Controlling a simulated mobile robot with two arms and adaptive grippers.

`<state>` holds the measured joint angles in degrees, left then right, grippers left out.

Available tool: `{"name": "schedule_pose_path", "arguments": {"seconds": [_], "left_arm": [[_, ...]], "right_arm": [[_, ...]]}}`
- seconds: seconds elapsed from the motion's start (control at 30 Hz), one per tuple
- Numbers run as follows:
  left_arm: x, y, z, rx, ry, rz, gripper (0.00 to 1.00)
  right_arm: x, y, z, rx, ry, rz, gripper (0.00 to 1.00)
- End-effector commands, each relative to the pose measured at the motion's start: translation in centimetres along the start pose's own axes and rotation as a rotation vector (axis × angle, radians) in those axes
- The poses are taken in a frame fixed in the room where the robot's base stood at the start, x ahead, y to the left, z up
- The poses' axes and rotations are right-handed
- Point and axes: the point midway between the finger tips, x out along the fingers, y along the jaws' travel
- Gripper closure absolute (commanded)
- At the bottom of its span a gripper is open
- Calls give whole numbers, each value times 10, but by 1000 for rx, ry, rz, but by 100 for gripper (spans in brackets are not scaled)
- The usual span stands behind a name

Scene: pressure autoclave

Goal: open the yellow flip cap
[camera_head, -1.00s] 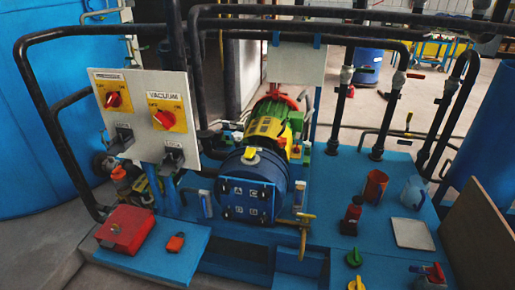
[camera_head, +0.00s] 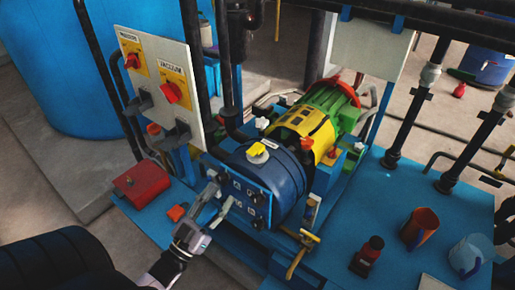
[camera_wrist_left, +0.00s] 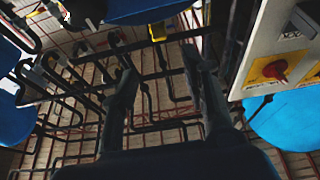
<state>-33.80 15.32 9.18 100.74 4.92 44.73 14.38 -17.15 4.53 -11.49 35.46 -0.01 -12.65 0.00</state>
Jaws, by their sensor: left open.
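The yellow flip cap (camera_head: 257,149) sits on top of the blue cylindrical vessel (camera_head: 288,177) in the middle of the head view and looks closed. My left gripper (camera_head: 220,196) is open and empty. It is in front of and to the left of the vessel's dark square end plate (camera_head: 244,199), lower than the cap and apart from it. In the left wrist view its two spread fingers (camera_wrist_left: 160,70) have nothing between them. A small yellow part (camera_wrist_left: 158,31) shows beyond them there, probably the cap. My right gripper is not in view.
A switch panel (camera_head: 150,84) with red knobs stands left of the vessel. A red box (camera_head: 141,184) lies below it. Black pipes cross above.

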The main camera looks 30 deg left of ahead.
Motion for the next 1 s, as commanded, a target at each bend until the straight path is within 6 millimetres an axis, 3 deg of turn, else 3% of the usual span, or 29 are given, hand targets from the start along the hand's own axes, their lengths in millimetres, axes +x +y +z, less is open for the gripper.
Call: {"name": "schedule_pose_path", "arguments": {"seconds": [0.17, 0.6, 0.8, 1.0], "left_arm": [[41, 0, -4, 0, 4, 1, 58], [131, 0, -2, 1, 0, 0, 58], [150, 0, 0, 0, -2, 0, 58], [155, 0, 1, 0, -3, 0, 58]], "right_arm": [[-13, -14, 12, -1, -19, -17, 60], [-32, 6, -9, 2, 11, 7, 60], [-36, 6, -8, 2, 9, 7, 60], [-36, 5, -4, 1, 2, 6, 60]]}}
